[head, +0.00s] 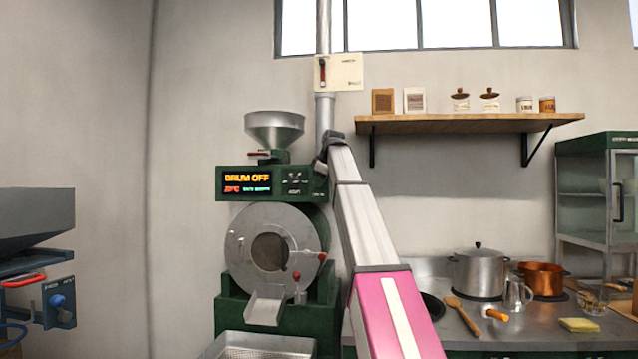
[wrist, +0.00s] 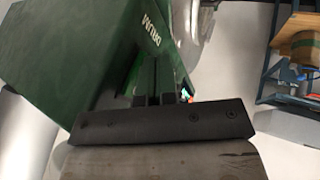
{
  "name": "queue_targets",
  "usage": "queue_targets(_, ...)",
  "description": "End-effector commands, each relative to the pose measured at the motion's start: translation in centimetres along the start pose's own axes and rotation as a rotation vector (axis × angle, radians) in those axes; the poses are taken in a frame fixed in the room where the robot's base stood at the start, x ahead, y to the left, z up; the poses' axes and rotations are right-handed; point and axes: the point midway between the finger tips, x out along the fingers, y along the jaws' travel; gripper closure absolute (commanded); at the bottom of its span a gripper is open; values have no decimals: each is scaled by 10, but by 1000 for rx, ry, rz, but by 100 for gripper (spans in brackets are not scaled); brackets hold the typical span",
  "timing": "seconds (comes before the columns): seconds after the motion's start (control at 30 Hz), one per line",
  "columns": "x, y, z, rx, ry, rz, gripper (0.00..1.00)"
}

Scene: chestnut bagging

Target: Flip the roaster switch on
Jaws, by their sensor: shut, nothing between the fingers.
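The green roaster (head: 224,292) stands left of centre in the head view, with a round metal drum front and a hopper on top. Its green control panel (head: 225,193) has a lit display (head: 247,182) reading "DRUM OFF". My gripper (head: 322,160) is at the panel's right end, mostly hidden by my own wrist. In the wrist view my gripper (wrist: 155,86) is shut and empty, its fingers against or close to a green housing (wrist: 75,50) marked "DRUM". I cannot tell whether they touch it. The roaster switch is not clearly visible; the gripper may hide it.
A wall box (head: 345,72) with a red lever and a vertical pipe (head: 325,110) are just above my gripper. A wooden shelf (head: 470,124) with jars is to the right. Below it, a counter (head: 465,335) holds pots and a wooden spoon. A metal tray (head: 260,347) sits under the chute.

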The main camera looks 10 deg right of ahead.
Motion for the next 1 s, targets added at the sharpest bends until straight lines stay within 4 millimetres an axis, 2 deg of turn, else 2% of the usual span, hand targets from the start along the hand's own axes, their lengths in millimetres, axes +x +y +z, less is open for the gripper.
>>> queue_targets(0.47, 3, 4, 1, -19, 10, 52, 100)
queue_targets(1.0, -10, 11, -6, -19, 11, 52, 100)
